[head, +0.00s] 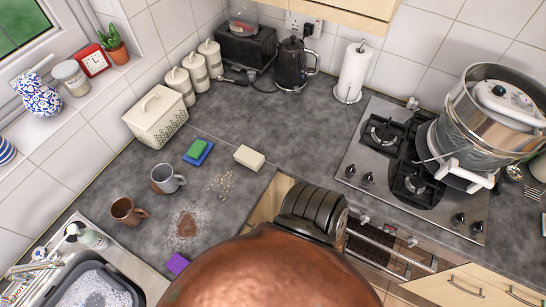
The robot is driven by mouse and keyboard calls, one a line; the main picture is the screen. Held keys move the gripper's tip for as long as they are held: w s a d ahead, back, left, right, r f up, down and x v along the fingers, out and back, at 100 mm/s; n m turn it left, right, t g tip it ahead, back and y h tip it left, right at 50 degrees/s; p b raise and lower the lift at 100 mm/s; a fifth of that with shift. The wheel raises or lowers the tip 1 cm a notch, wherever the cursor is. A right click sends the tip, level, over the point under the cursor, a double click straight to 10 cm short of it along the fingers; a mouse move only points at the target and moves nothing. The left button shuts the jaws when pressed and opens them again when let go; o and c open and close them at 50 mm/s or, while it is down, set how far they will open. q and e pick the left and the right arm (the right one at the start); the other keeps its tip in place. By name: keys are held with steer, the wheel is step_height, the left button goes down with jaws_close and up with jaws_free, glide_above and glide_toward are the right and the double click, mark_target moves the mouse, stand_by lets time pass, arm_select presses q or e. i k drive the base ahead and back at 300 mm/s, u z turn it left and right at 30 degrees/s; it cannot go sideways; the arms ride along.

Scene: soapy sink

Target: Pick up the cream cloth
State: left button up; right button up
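A cream block-shaped item (249,157), which looks like the folded cream cloth, lies on the grey worktop (225,135) near the inner corner of its front edge. Neither of my grippers can be made out in the head view. A large copper-brown rounded shape and a dark ribbed part fill the bottom middle and hide what is below them.
Left of the cloth are a green and blue sponge pair (199,151), crumbs (222,184), a grey mug (167,178) and a brown mug (127,211). A brown spill (187,224) and purple sponge (177,263) lie nearer the sink (132,283). The hob (370,150) is right.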

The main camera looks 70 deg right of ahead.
mark_target(246, 156)
steer(key=z, duration=0.8)
steer(key=k, duration=0.35)
